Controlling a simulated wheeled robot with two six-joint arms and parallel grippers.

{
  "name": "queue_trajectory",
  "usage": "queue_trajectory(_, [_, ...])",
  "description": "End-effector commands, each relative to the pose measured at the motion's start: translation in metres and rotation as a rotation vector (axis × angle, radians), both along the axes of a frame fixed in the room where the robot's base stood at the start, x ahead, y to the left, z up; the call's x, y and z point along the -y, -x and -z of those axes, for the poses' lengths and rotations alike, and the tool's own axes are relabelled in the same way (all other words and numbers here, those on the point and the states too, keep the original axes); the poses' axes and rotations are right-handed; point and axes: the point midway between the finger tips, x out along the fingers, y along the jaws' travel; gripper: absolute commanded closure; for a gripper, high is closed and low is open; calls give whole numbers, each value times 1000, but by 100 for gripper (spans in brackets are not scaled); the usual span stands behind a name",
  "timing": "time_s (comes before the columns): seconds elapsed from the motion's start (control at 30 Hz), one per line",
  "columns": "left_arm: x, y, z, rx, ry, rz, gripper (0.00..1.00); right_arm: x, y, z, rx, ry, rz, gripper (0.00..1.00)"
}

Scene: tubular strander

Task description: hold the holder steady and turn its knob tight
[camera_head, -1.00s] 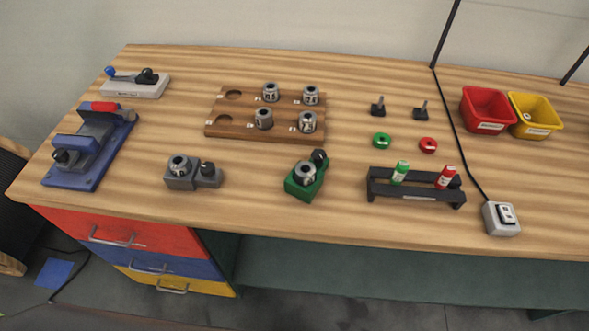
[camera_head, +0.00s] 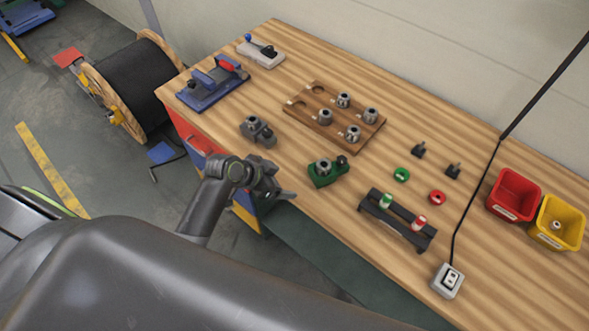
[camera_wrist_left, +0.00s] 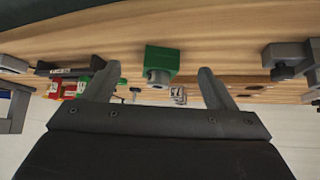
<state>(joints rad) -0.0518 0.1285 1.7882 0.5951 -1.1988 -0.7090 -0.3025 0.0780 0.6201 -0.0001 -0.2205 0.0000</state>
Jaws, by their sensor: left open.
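A green holder (camera_head: 325,179) with a metal collar in it and a black knob (camera_head: 342,160) at its side stands near the front edge of the bench. A similar grey holder (camera_head: 250,127) with a collar and a dark knob stands farther left. My left gripper (camera_head: 283,186) is open and empty, just off the front edge, left of the green holder and apart from it. In the left wrist view, which is upside down, the green holder (camera_wrist_left: 165,58) shows beyond and between the two spread fingers. Its knob is not clear there. My right gripper is not in view.
A wooden board (camera_head: 318,127) with several collars lies behind the holders. A black rack (camera_head: 405,228) with a green and a red bottle stands to the right. A blue fixture (camera_head: 205,95) is at the far left, and red (camera_head: 511,194) and yellow (camera_head: 560,220) bins at the right.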

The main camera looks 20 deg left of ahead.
Motion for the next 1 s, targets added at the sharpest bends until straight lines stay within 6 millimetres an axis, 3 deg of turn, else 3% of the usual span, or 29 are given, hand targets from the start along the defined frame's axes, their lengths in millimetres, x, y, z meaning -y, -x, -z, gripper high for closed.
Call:
queue_trajectory(0.1, [12, -25, -10, 56, 28, 63, 22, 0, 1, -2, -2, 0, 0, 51])
queue_trajectory(0.27, [19, -39, -11, 91, 43, 96, 22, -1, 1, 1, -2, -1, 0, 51])
queue_trajectory(0.7, [50, -69, 36, 91, 46, 96, 22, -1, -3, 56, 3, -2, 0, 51])
queue_trajectory(1.0, [69, -90, 61, 89, 45, 94, 22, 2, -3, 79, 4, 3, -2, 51])
